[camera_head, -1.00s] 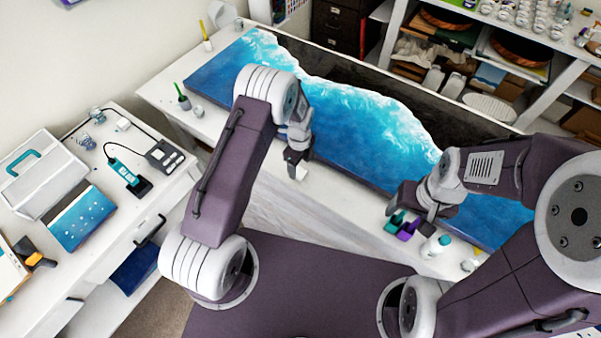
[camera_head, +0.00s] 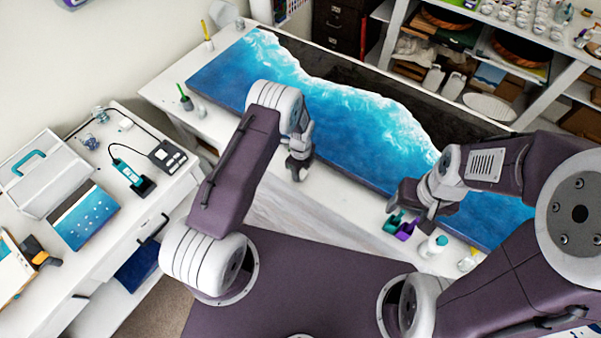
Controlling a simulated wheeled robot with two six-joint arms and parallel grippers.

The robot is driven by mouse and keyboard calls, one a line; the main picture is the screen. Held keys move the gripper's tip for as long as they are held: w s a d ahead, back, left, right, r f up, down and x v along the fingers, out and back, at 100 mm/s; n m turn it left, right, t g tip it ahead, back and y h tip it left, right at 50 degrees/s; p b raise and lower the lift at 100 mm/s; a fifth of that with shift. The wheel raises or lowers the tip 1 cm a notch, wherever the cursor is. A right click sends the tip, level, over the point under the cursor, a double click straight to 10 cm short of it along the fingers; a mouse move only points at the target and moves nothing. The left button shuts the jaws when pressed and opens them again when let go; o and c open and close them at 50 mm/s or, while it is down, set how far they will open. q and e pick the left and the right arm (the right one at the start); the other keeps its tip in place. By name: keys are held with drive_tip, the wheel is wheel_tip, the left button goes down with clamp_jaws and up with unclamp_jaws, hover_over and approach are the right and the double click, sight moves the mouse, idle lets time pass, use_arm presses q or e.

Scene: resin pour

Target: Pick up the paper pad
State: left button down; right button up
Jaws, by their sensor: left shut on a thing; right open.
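My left gripper (camera_head: 297,174) is low over the front strip of the white table, in front of the blue resin panel. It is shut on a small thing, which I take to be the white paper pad. The pad is hidden by the fingers or lost against the white table, so its outline cannot be made out. My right gripper (camera_head: 424,220) is open at the table's front edge, close beside the teal cup (camera_head: 393,222) and purple cup (camera_head: 405,231).
The blue-and-white resin panel (camera_head: 345,110) fills most of the table (camera_head: 262,185). A white bottle (camera_head: 433,246) stands right of the cups. A side bench at left holds a toolbox (camera_head: 48,170), a teal-handled tool (camera_head: 128,172) and a wave picture (camera_head: 82,215).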

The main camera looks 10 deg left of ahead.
sight(301, 172)
use_arm(q)
drive_tip(key=shift+r+b, duration=0.3)
drive_tip(key=shift+r, duration=0.15)
wheel_tip(301, 172, up, 3)
drive_tip(key=shift+w+f+b, duration=0.1)
drive_tip(key=shift+b, duration=0.7)
drive_tip(key=s+d+r+b, duration=0.3)
drive_tip(key=d+r, duration=0.4)
drive_tip(key=d, duration=0.4)
drive_tip(key=shift+s+r, duration=0.15)
drive_tip(key=shift+s, duration=0.55)
